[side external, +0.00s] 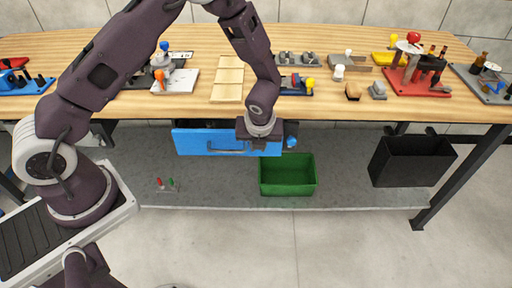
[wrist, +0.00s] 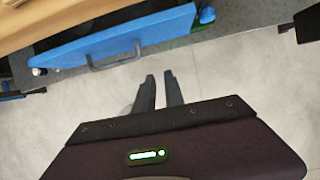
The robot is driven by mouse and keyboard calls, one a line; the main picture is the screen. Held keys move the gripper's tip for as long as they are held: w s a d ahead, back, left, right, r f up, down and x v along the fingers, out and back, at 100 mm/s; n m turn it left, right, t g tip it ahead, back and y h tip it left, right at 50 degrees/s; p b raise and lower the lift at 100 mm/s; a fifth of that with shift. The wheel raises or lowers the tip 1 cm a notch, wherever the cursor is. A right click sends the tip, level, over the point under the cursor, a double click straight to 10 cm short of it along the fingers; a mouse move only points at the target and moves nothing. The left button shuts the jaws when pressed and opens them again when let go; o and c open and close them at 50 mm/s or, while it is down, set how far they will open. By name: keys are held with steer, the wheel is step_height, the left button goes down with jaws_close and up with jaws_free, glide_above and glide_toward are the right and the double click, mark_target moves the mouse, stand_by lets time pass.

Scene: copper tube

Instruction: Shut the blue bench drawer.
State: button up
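The blue drawer (side external: 205,141) hangs under the wooden bench top, its front standing forward of the bench edge, with a dark bar handle across it. It also shows at the top of the wrist view (wrist: 130,42), with its handle towards me. My gripper (wrist: 160,77) points towards the drawer front in the wrist view, its fingers a small gap apart with nothing between them. They look apart from the handle, over bare floor. In the side view my wrist covers the right part of the drawer front and hides the fingers.
A black bin (side external: 410,161) hangs at the right. The wooden bench top (side external: 310,45) carries several tools and fixtures. The floor in front is clear.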

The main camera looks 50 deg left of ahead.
steer(key=s+f+m+y, duration=0.2)
steer(key=s+f, duration=0.2)
steer(key=f, duration=0.1)
steer(key=m+t+y, duration=0.6)
steer(key=m+t, duration=0.2)
steer(key=m, duration=0.8)
glide_toward(226, 151)
steer(key=r+x, duration=0.1)
steer(key=x, duration=0.6)
steer(key=f+x, duration=0.1)
steer(key=x, duration=0.2)
steer(key=shift+f, duration=0.15)
steer(key=shift+w+a, duration=0.2)
jaws_close()
steer(key=shift+f, duration=0.1)
